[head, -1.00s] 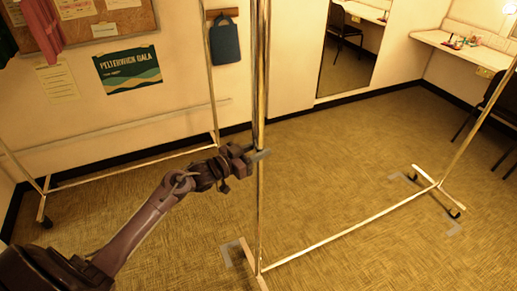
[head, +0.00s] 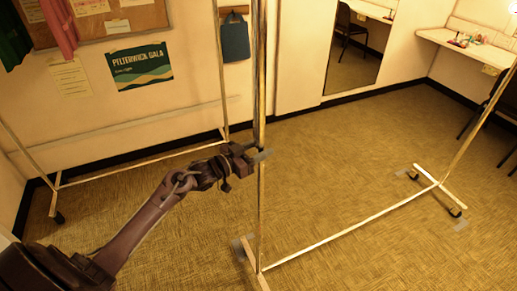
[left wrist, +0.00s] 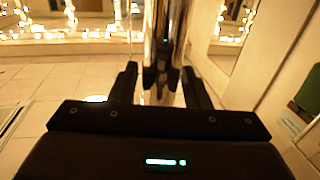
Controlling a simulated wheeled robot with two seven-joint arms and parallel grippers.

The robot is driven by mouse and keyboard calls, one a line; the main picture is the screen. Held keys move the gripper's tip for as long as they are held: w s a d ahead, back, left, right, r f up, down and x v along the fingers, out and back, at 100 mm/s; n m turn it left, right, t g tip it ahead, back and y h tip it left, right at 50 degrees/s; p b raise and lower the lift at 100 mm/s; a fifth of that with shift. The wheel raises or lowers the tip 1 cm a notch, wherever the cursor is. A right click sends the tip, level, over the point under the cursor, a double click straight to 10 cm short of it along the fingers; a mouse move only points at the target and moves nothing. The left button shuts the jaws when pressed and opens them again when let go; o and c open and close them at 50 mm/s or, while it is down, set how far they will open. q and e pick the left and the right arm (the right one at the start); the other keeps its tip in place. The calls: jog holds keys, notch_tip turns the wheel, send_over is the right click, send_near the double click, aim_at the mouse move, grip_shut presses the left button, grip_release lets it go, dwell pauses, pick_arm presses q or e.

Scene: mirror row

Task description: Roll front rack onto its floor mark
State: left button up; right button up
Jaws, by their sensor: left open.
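The front rack is a brass-coloured metal frame with its near post (head: 262,200) upright at centre, a long bottom rail (head: 350,232) and a far foot (head: 440,187) on casters at right. Grey tape pieces of the floor mark (head: 461,225) show beside the far foot, and another lies at the near foot (head: 248,255), partly covered by it. My left gripper (head: 256,156) is at the near post, about mid-height. In the left wrist view, the shiny post (left wrist: 163,35) stands between the open fingers (left wrist: 160,88); contact is unclear. My right gripper is out of view.
A second rack (head: 140,163) stands along the back wall at left. A mirror (head: 352,45) leans on the wall, and a counter (head: 465,45) and dark chair (head: 490,105) are at right. Carpet beyond the front rack is open.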

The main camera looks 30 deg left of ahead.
pick_arm(q)
jog(key=shift+o, duration=0.5)
jog(key=shift+s+a+f, duration=0.1)
jog(key=shift+s+a, duration=0.05)
jog(key=shift+s, duration=0.1)
jog(key=b+v, duration=0.2)
jog(key=v, duration=0.5)
jog(key=shift+s, duration=0.1)
